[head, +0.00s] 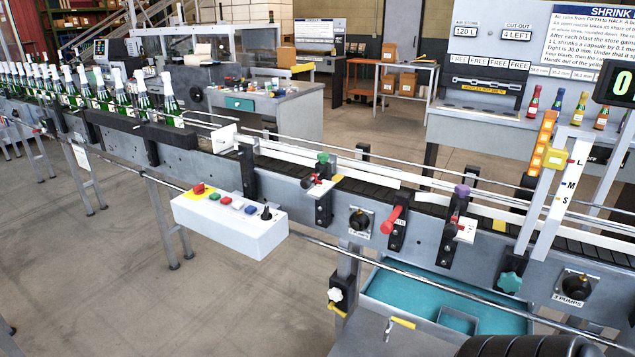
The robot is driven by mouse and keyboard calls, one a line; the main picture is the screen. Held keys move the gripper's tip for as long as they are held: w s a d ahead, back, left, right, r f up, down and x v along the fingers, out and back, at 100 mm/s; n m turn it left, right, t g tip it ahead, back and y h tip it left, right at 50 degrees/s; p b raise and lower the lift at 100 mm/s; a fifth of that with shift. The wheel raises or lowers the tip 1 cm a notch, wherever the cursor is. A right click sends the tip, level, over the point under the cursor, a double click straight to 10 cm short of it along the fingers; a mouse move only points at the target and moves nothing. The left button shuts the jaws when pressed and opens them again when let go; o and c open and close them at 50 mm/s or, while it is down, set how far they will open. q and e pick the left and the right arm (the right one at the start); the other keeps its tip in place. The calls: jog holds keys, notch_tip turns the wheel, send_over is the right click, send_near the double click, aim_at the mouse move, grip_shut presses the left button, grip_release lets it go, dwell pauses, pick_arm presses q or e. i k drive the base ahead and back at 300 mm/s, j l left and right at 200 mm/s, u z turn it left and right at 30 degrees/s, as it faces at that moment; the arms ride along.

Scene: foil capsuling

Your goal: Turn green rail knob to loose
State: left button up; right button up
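A small green knob (323,158) sits on top of a dark rail bracket (323,205) on the near side of the conveyor, at the middle of the head view. A white plate with a red part (316,180) is just below it; its markings are too small to read. A purple knob (462,191) tops a similar bracket farther right. A teal star-shaped knob (510,283) is low on the conveyor side at the right.
A white button box (230,222) juts from the conveyor front, left of the green knob. A red lever (393,219) and a black dial (359,220) are to its right. Green bottles (125,97) stand on the left conveyor. A teal tray (400,290) lies below. Rails run along the belt.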

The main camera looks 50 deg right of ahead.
aim_at(323, 157)
jog(key=z, duration=1.35)
jog(key=i+j+z, duration=0.2)
jog(key=i+j, duration=0.3)
jog(key=i, duration=0.3)
jog(key=i+j+z, duration=0.25)
jog(key=i+j, duration=0.35)
jog(key=i, duration=0.1)
